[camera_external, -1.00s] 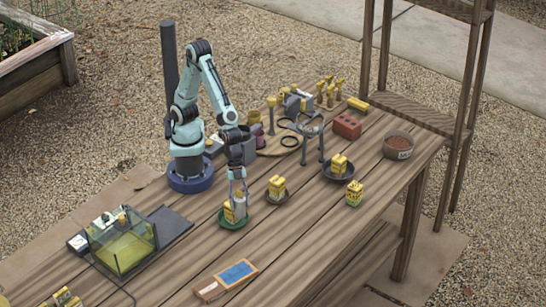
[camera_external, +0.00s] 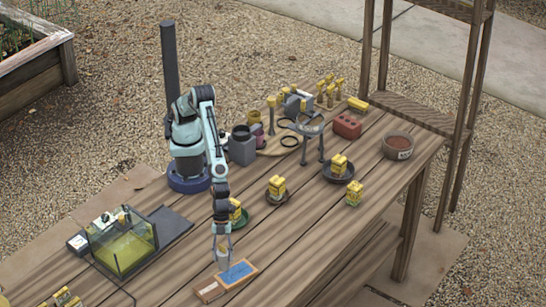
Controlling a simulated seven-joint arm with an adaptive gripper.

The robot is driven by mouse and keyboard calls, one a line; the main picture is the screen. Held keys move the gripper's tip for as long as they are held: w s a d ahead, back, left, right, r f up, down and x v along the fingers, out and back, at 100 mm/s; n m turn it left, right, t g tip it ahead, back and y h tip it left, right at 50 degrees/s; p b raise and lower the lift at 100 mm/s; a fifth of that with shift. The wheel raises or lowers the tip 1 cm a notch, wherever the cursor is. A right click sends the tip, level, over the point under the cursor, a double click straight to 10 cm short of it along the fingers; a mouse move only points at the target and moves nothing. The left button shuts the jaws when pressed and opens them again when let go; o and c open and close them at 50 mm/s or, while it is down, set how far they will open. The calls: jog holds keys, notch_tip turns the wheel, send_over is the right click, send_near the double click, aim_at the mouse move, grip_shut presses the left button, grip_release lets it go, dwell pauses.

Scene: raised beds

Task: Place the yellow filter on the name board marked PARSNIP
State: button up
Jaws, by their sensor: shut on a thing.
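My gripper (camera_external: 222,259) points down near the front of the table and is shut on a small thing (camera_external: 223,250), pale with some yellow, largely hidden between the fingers. It looks like the yellow filter, but it is too small to be sure. A flat wooden board with a blue panel (camera_external: 239,272) lies just below and to the right of the fingertips. I cannot tell whether the held thing touches it. No lettering is readable, so I cannot confirm which board is marked PARSNIP.
Yellow items sit on a green dish (camera_external: 243,222), a brown dish (camera_external: 285,199) and a dark bowl (camera_external: 347,177). Another yellow block (camera_external: 354,194) stands at right. A glass tank (camera_external: 122,246) is at left. A metal stand (camera_external: 306,146) and red brick (camera_external: 347,126) are farther back.

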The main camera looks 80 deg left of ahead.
aim_at(225, 271)
jog(key=shift+d+f, duration=0.25)
jog(key=shift+f, duration=0.05)
jog(key=shift+w+d+f, duration=0.1)
jog(key=shift+d+f, duration=0.05)
jog(key=shift+f, duration=1.55)
jog(key=o, duration=1)
jog(key=shift+f, duration=0.15)
